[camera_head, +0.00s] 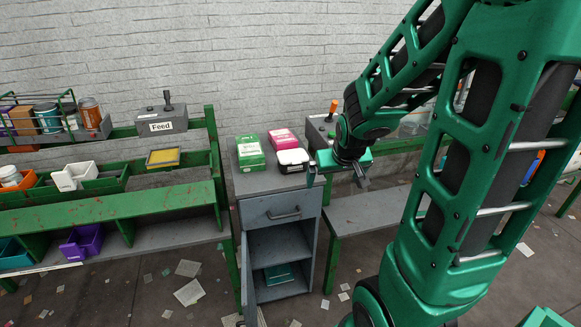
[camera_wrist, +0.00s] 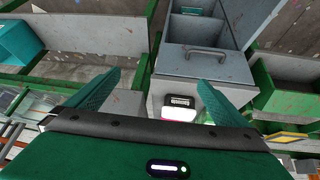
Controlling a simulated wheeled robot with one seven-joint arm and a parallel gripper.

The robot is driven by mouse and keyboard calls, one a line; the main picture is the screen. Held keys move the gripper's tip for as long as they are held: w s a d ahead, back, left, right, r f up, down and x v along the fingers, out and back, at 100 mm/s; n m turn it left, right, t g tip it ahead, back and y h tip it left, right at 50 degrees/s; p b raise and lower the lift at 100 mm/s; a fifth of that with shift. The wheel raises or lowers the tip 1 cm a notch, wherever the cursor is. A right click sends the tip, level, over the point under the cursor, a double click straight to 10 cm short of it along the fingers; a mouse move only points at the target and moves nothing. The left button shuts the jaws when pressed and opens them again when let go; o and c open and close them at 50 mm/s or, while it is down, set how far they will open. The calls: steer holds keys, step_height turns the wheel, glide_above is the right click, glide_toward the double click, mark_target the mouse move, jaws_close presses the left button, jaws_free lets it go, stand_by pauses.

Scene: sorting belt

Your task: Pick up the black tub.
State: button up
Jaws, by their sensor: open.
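The black tub (camera_head: 292,168) has a white lid and stands upright on top of the grey cabinet (camera_head: 268,182), near its front right corner. In the wrist view the tub (camera_wrist: 180,108) shows beyond the jaws, right of the middle, close to the right finger. My gripper (camera_head: 336,181) is open and empty, just right of the tub in the head view. Its two fingers spread apart in the wrist view (camera_wrist: 160,82). The tub is outside the jaws, and I cannot tell the exact height gap.
A green box (camera_head: 250,152) and a pink box (camera_head: 283,139) stand close to the tub on the cabinet. The cabinet's drawer (camera_head: 280,209) is shut and its lower door is open. A green-framed bench (camera_head: 110,205) is at left, and a control box with a lever (camera_head: 322,128) is behind.

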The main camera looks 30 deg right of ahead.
steer(key=w+f+n+t, duration=0.1)
steer(key=w+f+t, duration=0.25)
steer(key=w, duration=0.65)
steer(key=t+h, duration=0.1)
steer(key=t, duration=0.3)
glide_toward(291, 156)
steer(key=shift+w+d+f, duration=0.65)
steer(key=shift+w+f, duration=0.2)
steer(key=shift+f, duration=0.15)
steer(key=shift+w+a+t, duration=0.15)
steer(key=shift+w+t, duration=0.3)
steer(key=shift+w, duration=0.1)
steer(key=x, duration=0.5)
steer(key=shift+w, duration=0.25)
steer(key=shift+s+d+f+x, duration=0.1)
steer(key=shift+x, duration=0.75)
steer(key=shift+s+d+f+x, duration=0.1)
steer(key=shift+d+x, duration=0.05)
steer(key=shift+x, duration=0.75)
steer(key=shift+d+f+x, duration=0.1)
steer(key=shift+x, duration=0.75)
steer(key=c, duration=0.9)
